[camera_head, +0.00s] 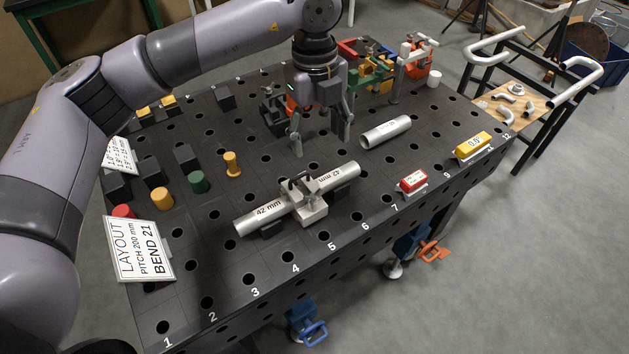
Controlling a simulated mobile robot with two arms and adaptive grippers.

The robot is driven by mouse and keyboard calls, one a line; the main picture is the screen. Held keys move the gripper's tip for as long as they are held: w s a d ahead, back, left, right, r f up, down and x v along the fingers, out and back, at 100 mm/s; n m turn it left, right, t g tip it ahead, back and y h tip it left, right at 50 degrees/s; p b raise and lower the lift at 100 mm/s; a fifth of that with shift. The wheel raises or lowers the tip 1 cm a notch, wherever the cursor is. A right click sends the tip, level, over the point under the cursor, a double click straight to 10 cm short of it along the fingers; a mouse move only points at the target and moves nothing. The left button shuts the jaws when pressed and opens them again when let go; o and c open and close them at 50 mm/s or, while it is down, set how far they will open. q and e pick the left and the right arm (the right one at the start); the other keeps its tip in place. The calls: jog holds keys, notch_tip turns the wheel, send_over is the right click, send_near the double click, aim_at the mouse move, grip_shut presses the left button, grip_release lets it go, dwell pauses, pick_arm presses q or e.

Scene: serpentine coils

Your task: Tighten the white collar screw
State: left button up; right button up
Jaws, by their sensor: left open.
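My left gripper (322,138) points down over the middle of the dark perforated table, open, with nothing seen between its fingers. It is apart from the pipe marked 42 mm (257,212), which lies nearer the front through a grey clamp block (311,207). A white-topped upright fixture (415,56) stands at the back right, with a small white cylinder (433,79) beside it. I cannot tell which part is the white collar screw; it is too small or hidden. My right gripper is not in view.
A loose grey pipe (386,132) lies right of my left gripper. Red (412,181) and yellow (473,146) gauges sit by the front edge. A cart (525,105) with bent tubes stands right.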

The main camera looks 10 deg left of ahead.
aim_at(312, 192)
pick_arm(q)
jog(key=shift+y, duration=0.3)
jog(key=f+p, duration=0.1)
jog(key=f, duration=0.4)
jog(key=f+p, duration=0.2)
jog(key=f, duration=0.3)
jog(key=a+f+p, duration=0.1)
jog(key=f+p, duration=0.1)
jog(key=f, duration=0.3)
jog(key=shift+w+a+f, duration=0.1)
jog(key=shift+f, duration=0.8)
jog(key=c, duration=0.7)
jog(key=shift+a+r, duration=0.1)
jog(key=shift+r, duration=0.05)
jog(key=c, duration=0.5)
grip_shut()
